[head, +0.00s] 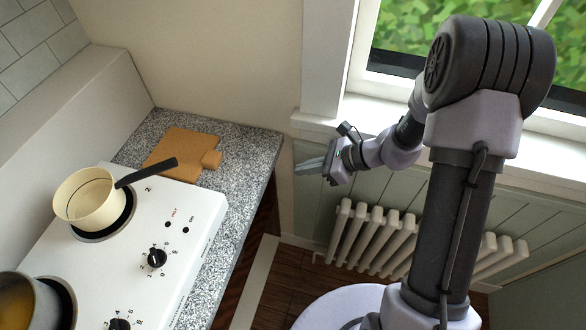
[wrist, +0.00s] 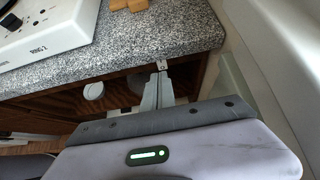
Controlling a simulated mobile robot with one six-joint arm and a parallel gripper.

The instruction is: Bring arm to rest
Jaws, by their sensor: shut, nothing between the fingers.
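My gripper (head: 312,167) is shut and empty in the head view, held in the air just right of the counter's right edge, pointing left. In the wrist view my gripper's closed fingers (wrist: 161,72) point up the picture, and their tips overlap the counter's front edge. My arm rises at the right of the head view and bends down and left from its elbow, in front of the window wall.
A speckled counter (head: 245,145) holds a wooden board (head: 180,150) and a white hob (head: 180,215). A cream pan (head: 85,205) with a black handle sits on a burner. A grey pot (head: 40,300) stands nearer. A white radiator (head: 360,232) is below the window.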

